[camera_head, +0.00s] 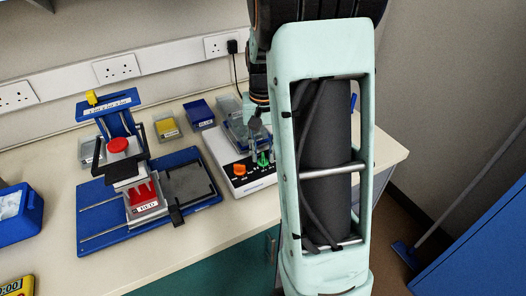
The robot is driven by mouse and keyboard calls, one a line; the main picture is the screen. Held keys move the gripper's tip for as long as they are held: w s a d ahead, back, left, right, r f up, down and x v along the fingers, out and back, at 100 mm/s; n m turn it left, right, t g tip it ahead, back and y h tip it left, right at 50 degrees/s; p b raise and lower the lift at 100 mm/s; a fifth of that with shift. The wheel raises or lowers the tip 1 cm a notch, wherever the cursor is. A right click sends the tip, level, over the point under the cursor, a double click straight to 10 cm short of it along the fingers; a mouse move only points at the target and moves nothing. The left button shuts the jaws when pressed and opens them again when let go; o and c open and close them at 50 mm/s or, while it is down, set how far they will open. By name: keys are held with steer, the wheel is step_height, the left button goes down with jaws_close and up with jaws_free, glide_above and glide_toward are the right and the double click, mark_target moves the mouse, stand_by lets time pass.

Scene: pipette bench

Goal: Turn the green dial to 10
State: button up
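The green dial (263,160) is small and upright on the front panel of a white device (221,159) near the bench's right part. An orange dial (239,169) sits to its left on the same dark panel. My gripper (262,150) points down at the green dial, with its fingertips right above or around it. I cannot tell whether they touch the dial or how far apart they are. The dial's pointer and scale marks are too small to read. My arm's pale green column hides the device's right side.
A blue-based pipetting stand (95,217) with a red knob (118,145) stands to the left. Yellow (167,128) and blue (199,114) boxes sit behind. A blue container (18,228) and yellow timer (17,287) are at far left. Bare bench lies in front of the device.

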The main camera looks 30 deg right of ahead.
mark_target(263, 155)
step_height(263, 155, up, 12)
stand_by(0.7)
stand_by(0.4)
